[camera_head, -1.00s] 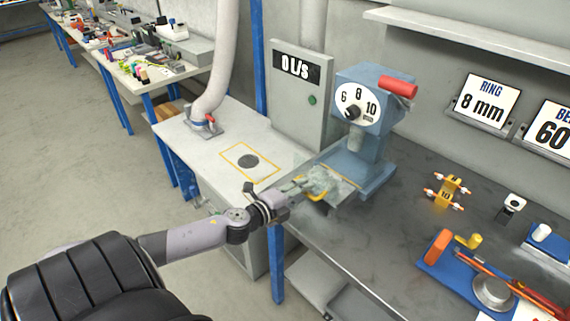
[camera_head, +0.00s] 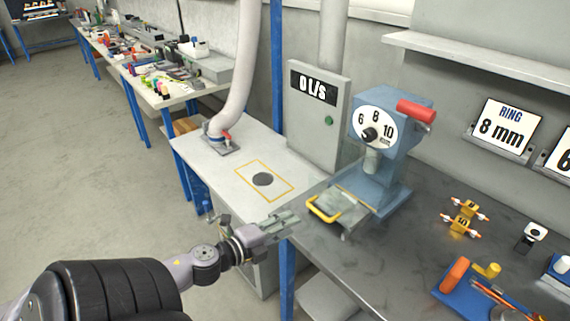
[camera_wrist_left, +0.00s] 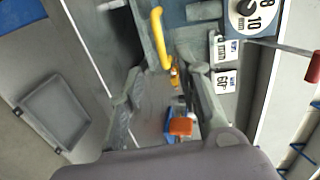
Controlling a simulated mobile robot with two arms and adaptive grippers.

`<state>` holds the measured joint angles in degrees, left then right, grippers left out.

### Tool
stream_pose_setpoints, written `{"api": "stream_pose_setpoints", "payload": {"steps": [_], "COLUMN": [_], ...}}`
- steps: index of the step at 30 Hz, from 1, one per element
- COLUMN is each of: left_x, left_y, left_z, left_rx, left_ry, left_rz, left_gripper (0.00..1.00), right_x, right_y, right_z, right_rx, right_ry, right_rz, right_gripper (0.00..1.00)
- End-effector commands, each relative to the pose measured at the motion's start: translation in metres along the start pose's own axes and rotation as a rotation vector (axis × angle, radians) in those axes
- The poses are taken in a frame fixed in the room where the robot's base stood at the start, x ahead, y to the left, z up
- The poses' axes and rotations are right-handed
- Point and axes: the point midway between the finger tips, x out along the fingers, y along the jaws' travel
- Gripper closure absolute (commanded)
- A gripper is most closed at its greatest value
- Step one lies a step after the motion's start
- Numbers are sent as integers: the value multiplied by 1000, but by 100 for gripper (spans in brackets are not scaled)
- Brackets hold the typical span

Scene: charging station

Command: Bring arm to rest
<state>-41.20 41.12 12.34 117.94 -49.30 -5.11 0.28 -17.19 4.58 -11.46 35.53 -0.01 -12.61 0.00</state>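My left arm comes in from the lower left in the head view. Its gripper (camera_head: 292,219) is at the front left corner of the dark workbench, empty, with its fingers apart. In the left wrist view the two fingers of the left gripper (camera_wrist_left: 160,68) stand apart with nothing held between them. The yellow handle (camera_head: 317,210) of the blue machine's tray is just to the right of the fingertips, with a gap. The handle also shows in the left wrist view (camera_wrist_left: 159,38), beyond the fingertips. My right gripper is not in view.
The blue machine (camera_head: 392,120) with a dial and red lever stands on the dark workbench (camera_head: 405,245). A small yellow device (camera_head: 464,216) and a blue tray (camera_head: 450,286) lie to its right. A white table (camera_head: 225,170) stands left. Open floor (camera_head: 90,190) lies far left.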

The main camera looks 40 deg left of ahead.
Motion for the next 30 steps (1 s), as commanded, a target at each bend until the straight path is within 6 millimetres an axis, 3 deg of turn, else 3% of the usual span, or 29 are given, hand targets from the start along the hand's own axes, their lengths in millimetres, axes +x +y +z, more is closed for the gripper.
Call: {"api": "stream_pose_setpoints", "payload": {"steps": [14,18,20,23,27,30], "left_x": [0,1,1,-2,-18,-37], "left_y": [0,16,38,95,199,273], "left_z": [0,9,19,41,59,54], "left_rx": [0,-34,-79,-200,-414,-565], "left_ry": [0,-27,-62,-150,-297,-395], "left_rz": [0,23,54,132,270,370], "left_gripper": [69,69,69,69,69,69], "right_x": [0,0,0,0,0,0], "right_y": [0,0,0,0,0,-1], "right_z": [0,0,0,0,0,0], "right_rx": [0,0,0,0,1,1], "right_ry": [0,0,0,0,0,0], "right_rz": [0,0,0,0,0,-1], "right_gripper": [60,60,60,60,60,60]}}
